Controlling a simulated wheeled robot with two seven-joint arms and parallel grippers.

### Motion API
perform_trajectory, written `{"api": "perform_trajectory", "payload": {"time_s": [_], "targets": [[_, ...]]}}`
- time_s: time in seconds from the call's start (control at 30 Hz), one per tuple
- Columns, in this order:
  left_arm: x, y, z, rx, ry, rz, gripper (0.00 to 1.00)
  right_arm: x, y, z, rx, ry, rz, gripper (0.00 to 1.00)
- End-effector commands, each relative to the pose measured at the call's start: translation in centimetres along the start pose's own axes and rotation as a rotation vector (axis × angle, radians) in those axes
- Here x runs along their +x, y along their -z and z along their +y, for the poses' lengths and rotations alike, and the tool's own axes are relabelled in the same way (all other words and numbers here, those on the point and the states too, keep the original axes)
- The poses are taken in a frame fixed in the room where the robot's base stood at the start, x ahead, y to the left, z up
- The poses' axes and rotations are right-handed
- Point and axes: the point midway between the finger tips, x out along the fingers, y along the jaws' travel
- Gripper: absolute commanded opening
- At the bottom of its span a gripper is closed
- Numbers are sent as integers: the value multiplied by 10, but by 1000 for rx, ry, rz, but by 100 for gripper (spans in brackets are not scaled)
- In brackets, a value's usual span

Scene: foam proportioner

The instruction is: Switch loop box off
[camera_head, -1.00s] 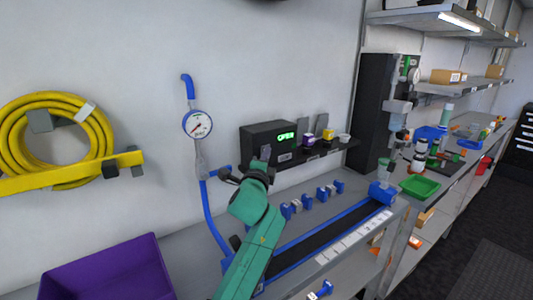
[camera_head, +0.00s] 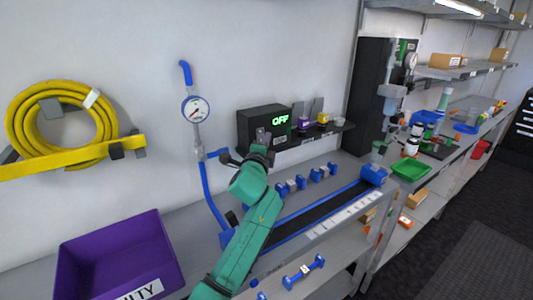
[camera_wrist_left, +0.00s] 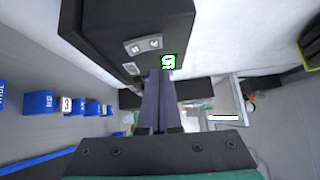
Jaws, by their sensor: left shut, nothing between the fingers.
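The loop box is a black box (camera_head: 262,121) on the wall shelf, with a green display that reads OFF. In the left wrist view the loop box (camera_wrist_left: 105,30) fills the upper left, with its green display near the fingertips. Grey switch-like parts show on its face. My left gripper (camera_head: 264,140) is shut and empty, right in front of the box's lower front. In the left wrist view its fingers (camera_wrist_left: 158,80) point at the box face beside the display; I cannot tell whether they touch it. My right gripper is not in view.
A blue pipe with a round gauge (camera_head: 196,109) stands left of the box. Small coloured items (camera_head: 323,119) sit on the shelf to its right. Below are blue parts (camera_head: 292,185) and a black belt (camera_head: 318,214). A purple bin (camera_head: 118,255) is at lower left.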

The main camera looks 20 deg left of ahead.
Motion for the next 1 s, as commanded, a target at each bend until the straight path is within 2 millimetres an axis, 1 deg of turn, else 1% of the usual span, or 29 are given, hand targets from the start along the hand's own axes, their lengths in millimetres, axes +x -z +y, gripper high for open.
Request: {"api": "perform_trajectory", "payload": {"time_s": [0.13, 0.27, 0.4, 0.5, 0.63, 0.77, 1.0], "targets": [[-25, 0, -3, 1, 3, 1, 0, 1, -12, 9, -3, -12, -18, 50], [-52, -1, -6, 2, 2, 1, 0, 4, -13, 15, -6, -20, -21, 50], [-80, -1, -9, 0, 1, 1, 0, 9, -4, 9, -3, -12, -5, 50], [-93, 0, -12, 0, 1, 1, 0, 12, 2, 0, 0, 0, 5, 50], [-99, -1, -14, 0, 0, 0, 0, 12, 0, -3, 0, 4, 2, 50], [-99, -1, -14, 0, 0, 0, 0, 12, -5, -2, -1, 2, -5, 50], [-99, -1, -14, 0, 1, 0, 0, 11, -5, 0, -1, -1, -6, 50]]}}
